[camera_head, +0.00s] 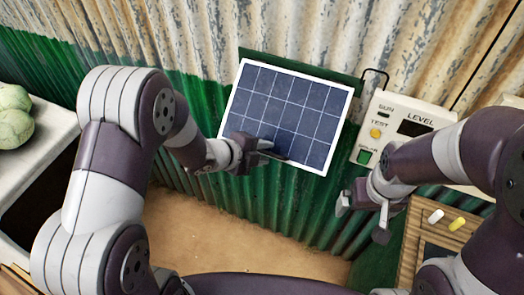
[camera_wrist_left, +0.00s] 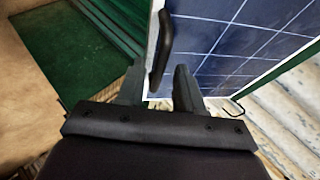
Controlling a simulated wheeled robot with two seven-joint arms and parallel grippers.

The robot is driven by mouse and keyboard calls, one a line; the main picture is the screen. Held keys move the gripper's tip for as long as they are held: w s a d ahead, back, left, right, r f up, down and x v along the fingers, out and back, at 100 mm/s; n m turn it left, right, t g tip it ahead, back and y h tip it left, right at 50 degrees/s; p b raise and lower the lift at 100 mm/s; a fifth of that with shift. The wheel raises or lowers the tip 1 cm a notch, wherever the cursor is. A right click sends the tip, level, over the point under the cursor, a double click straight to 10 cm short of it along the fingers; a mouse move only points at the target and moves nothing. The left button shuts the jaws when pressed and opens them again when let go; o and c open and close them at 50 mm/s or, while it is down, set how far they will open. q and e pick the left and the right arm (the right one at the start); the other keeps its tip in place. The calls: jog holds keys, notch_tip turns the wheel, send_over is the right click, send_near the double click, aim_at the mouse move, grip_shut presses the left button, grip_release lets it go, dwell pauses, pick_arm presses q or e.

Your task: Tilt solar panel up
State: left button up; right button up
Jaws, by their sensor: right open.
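The solar panel (camera_head: 300,100) is a dark blue gridded sheet with a white frame, leaning against the green corrugated wall in the head view. Its face also shows in the left wrist view (camera_wrist_left: 235,40). A black handle (camera_wrist_left: 163,45) stands out at the panel's edge. My left gripper (camera_head: 270,149) is at the panel's lower left part. In the left wrist view its fingers (camera_wrist_left: 158,86) are apart, with the handle's lower end between or just beyond the tips; contact cannot be told. My right gripper (camera_head: 362,219) is open and empty, below and right of the panel.
A white control box (camera_head: 398,118) marked LEVEL, SUN and TEST is right of the panel, partly behind my right arm. A wooden tray (camera_head: 418,222) with a white and a yellow piece lies at lower right. Green vegetables (camera_head: 15,128) sit on a counter at left.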

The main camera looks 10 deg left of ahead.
pick_arm(q)
jog(key=shift+a, duration=0.1)
jog(key=v, duration=1.2)
jog(key=shift+s+a, duration=0.15)
jog(key=shift+r, duration=0.2)
